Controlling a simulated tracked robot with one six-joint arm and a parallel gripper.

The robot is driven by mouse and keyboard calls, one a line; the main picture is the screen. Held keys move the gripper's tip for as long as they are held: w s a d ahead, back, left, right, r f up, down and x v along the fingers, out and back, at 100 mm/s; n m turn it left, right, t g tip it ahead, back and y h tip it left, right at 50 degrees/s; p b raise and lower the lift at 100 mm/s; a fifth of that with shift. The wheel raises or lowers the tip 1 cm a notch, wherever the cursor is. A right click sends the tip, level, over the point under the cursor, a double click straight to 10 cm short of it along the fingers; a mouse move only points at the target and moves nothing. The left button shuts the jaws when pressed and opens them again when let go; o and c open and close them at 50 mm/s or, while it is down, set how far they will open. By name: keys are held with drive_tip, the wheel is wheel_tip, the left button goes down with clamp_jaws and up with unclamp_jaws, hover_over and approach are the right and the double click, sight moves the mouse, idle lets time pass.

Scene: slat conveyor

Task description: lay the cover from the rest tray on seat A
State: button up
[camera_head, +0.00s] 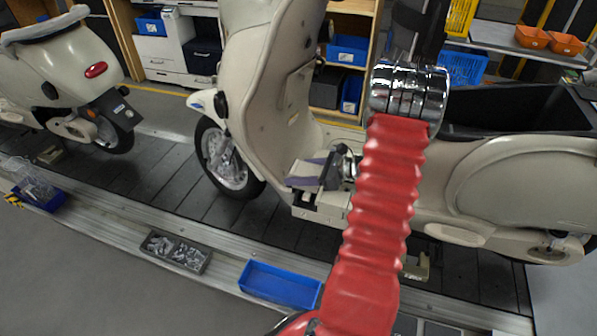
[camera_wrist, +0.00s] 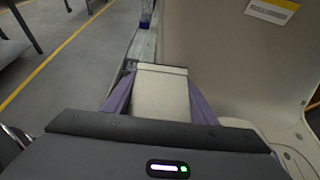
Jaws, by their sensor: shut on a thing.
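My gripper (camera_head: 309,171), with purple fingers, is beside the middle cream scooter's (camera_head: 272,90) footwell, low behind its front shield. In the wrist view the purple fingers of my gripper (camera_wrist: 160,98) stand on either side of a pale cream panel, which looks like the cover (camera_wrist: 160,92), and are shut on it. In the head view only a small pale piece of the cover (camera_head: 304,171) shows between the fingers. I cannot tell whether the cover touches the scooter. Seat A and the rest tray cannot be told apart with certainty; my red arm hides part of the scooter.
A blue tray (camera_head: 280,285) and a grey tray of small metal parts (camera_head: 176,251) lie along the conveyor's near edge. Another scooter (camera_head: 65,75) stands at left. The front shield (camera_wrist: 250,60) rises close at right in the wrist view. Dark slats (camera_head: 165,190) between the scooters are clear.

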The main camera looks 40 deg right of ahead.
drive_tip(key=shift+f, duration=0.15)
drive_tip(key=shift+f, duration=3.55)
